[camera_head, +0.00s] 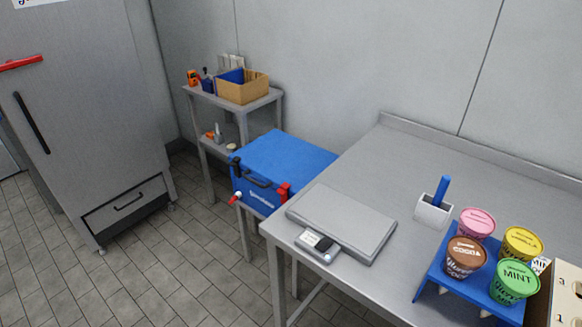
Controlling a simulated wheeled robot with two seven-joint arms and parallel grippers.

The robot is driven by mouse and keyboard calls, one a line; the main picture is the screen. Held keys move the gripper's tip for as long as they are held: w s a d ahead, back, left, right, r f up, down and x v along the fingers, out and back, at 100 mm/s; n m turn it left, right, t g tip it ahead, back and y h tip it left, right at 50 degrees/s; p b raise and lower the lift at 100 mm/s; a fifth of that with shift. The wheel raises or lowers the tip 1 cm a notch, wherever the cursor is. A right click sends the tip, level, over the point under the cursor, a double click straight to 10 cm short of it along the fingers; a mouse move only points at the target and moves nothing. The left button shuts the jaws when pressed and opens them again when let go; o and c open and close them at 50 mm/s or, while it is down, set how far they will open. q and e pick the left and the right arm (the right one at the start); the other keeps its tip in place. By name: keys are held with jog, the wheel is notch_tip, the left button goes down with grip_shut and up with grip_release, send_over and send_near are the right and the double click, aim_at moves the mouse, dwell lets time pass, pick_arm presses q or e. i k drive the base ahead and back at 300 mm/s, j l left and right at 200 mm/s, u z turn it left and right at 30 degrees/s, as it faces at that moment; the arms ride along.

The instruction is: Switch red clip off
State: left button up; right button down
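A blue cooler box (285,156) with a dark handle stands on a metal-legged stand at the centre, left of the steel table. A red clip (284,190) sits on the right part of its front face, just below the lid edge. A smaller red piece (234,199) with a white part is at the box's lower left front corner. The clip is too small to tell its exact position. Neither of my grippers is in view.
The steel table (405,185) holds a scale (343,220), a white holder (433,210) with a blue handle, and several tubs on a blue stand (440,275). A shelf (200,97) stands behind the cooler; a steel fridge (85,90) is left. Tiled floor before the cooler is clear.

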aim_at(283, 191)
jog(key=i+j+z, duration=0.1)
jog(key=i+j, duration=0.15)
jog(key=i+j+z, duration=0.25)
jog(key=i+j, duration=0.25)
jog(key=j, duration=0.2)
jog(key=i+j+z, duration=0.1)
jog(key=j, duration=0.3)
jog(key=i+j+z, duration=0.1)
jog(key=i+j, duration=0.25)
jog(key=i+j+z, duration=0.15)
jog(key=j, duration=0.25)
jog(key=i+j+z, duration=0.1)
jog(key=j, duration=0.35)
jog(key=i+j+z, duration=0.1)
jog(key=i+j, duration=0.15)
jog(key=j, duration=0.2)
